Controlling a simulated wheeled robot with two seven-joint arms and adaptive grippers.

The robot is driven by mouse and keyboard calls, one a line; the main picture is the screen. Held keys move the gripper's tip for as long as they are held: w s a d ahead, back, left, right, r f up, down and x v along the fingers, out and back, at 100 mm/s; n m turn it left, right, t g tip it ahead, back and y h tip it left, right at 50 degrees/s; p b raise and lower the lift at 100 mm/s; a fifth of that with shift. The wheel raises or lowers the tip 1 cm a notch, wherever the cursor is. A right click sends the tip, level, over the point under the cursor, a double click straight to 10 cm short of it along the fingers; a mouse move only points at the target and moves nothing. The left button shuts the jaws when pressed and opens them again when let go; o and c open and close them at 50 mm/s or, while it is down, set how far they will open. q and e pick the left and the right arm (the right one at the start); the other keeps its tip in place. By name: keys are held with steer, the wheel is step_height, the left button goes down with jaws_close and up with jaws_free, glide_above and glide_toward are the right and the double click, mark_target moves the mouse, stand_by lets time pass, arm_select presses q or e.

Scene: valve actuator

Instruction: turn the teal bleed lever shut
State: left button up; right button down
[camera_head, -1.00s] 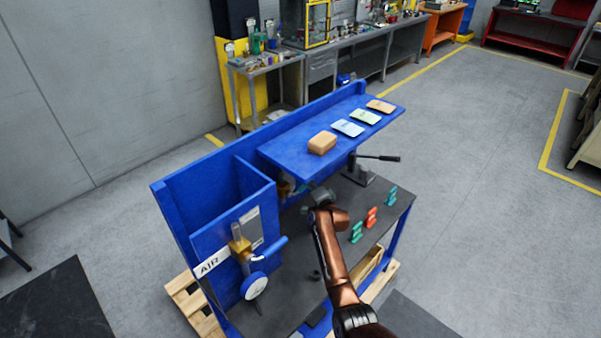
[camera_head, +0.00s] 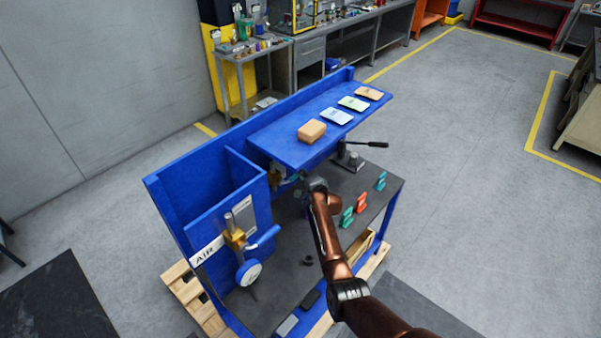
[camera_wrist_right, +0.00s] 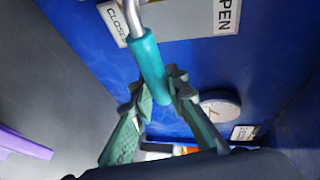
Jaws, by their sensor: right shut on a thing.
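The teal bleed lever (camera_wrist_right: 150,68) shows in the right wrist view, a teal sleeve on a bent silver stem in front of a blue panel. It slants down and slightly right between the fingers of my right gripper (camera_wrist_right: 161,98), which is shut on its lower end. A CLOSED label (camera_wrist_right: 121,24) is left of the stem and an OPEN label (camera_wrist_right: 228,15) is to the right. In the head view my right gripper (camera_head: 300,187) is under the blue shelf's front edge, and the lever is not clear there. My left gripper is not in view.
The blue shelf (camera_head: 285,148) overhangs the dark bench top (camera_head: 275,275). An AIR panel with a blue-handled valve (camera_head: 262,238) stands left. A black-handled lever (camera_head: 365,144) and several teal and red pieces (camera_head: 361,203) are right of my arm. A round gauge (camera_wrist_right: 220,106) is close to my fingers.

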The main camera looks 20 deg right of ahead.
steer(key=c, duration=1.9)
jaws_free()
steer(key=shift+d, duration=0.15)
steer(key=shift+o, duration=0.3)
steer(key=shift+s, duration=0.55)
steer(key=a+v, duration=0.1)
steer(key=v, duration=0.9)
steer(key=shift+s+d+r, duration=0.25)
steer(key=shift+s+d, duration=0.15)
